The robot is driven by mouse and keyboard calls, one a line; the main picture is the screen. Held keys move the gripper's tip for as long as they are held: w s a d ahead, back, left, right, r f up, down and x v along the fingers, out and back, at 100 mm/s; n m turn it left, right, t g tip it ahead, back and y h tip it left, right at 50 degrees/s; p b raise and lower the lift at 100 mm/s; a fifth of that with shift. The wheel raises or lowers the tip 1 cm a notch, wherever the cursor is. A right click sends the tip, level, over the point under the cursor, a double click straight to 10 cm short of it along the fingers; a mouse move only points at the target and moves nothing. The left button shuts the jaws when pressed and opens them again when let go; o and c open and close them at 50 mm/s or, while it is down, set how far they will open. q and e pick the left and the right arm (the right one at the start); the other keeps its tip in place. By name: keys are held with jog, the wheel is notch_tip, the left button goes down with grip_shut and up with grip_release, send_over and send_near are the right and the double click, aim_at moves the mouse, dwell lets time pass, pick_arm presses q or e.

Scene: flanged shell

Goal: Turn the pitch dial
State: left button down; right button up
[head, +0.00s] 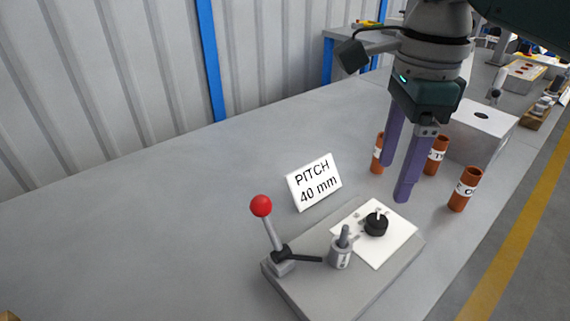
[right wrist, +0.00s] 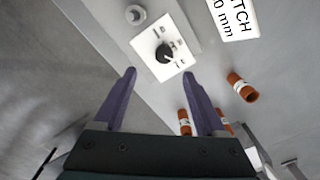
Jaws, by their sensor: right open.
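The pitch dial (head: 376,223) is a black round knob with a light pointer, on a white plate (head: 393,246) on top of a grey box (head: 334,291). It also shows in the right wrist view (right wrist: 164,53), ahead of and between my fingertips. A white sign (head: 314,182) reading "PITCH 40 mm" stands behind the box. My right gripper (head: 392,181) is open and empty, above and behind the dial, fingers pointing down, apart from it. In the right wrist view the gripper (right wrist: 161,77) has its purple fingers spread wide. My left gripper is not in view.
A red-balled lever (head: 262,207) and a small grey cylinder (head: 341,249) are on the box, left of the dial. Several orange tubes (head: 465,189) and a light box (head: 482,130) stand to the right. The table's left part is clear.

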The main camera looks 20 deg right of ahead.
aim_at(375, 220)
pick_arm(q)
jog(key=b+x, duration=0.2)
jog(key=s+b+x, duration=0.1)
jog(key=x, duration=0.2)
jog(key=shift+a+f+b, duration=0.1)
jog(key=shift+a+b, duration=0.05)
jog(key=shift+b, duration=0.2)
pick_arm(e)
jog(key=shift+m, duration=0.6)
jog(key=f, duration=0.7)
jog(key=w+f, duration=0.1)
jog(key=f, duration=0.2)
jog(key=shift+d+f, duration=0.15)
jog(key=shift+f, duration=0.2)
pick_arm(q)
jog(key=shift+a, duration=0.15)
pick_arm(e)
grip_shut()
